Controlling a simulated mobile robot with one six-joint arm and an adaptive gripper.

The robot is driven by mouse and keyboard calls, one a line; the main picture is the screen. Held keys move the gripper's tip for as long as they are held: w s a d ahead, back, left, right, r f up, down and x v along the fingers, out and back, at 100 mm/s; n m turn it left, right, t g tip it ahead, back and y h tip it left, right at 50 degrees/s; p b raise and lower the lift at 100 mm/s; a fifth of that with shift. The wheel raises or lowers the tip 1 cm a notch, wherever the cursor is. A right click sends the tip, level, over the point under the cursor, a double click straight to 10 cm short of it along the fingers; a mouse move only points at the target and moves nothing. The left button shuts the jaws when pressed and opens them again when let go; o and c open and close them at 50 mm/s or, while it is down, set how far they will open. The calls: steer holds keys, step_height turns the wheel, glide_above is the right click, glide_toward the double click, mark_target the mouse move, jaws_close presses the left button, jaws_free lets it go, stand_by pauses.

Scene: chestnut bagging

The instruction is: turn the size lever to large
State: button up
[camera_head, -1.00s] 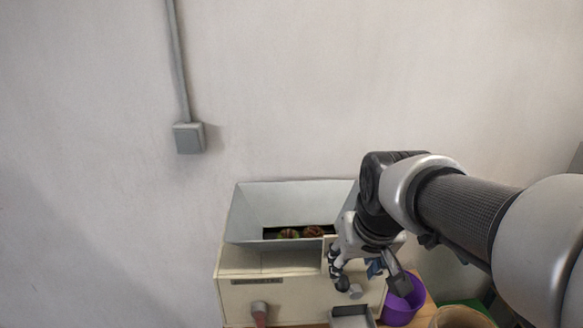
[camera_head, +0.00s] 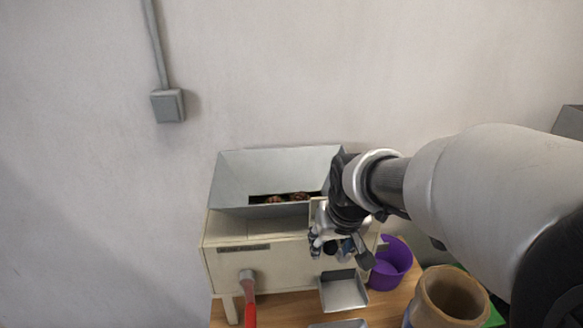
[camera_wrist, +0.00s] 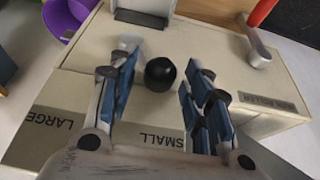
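The size lever's round black knob (camera_wrist: 160,74) shows in the wrist view, between the two fingers of my gripper (camera_wrist: 160,60). The fingers, with blue inner pads, are open, with a gap on each side of the knob. The printed label SMALL (camera_wrist: 158,141) lies below the knob in the picture and the label LARGE (camera_wrist: 48,119) lies to the left. The lever's shaft is hidden under the knob. In the head view my gripper (camera_head: 340,250) hangs at the right front of the cream machine (camera_head: 262,268); the knob cannot be made out there.
A crank with a red handle (camera_head: 249,314) is on the machine's front left. A hopper (camera_head: 235,185) holding chestnuts is on top. A metal chute (camera_head: 343,292) projects below my gripper. A purple bucket (camera_head: 391,266) and a brown jar (camera_head: 449,299) stand to the right on the wooden table.

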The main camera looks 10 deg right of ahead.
jaws_close()
stand_by(0.3)
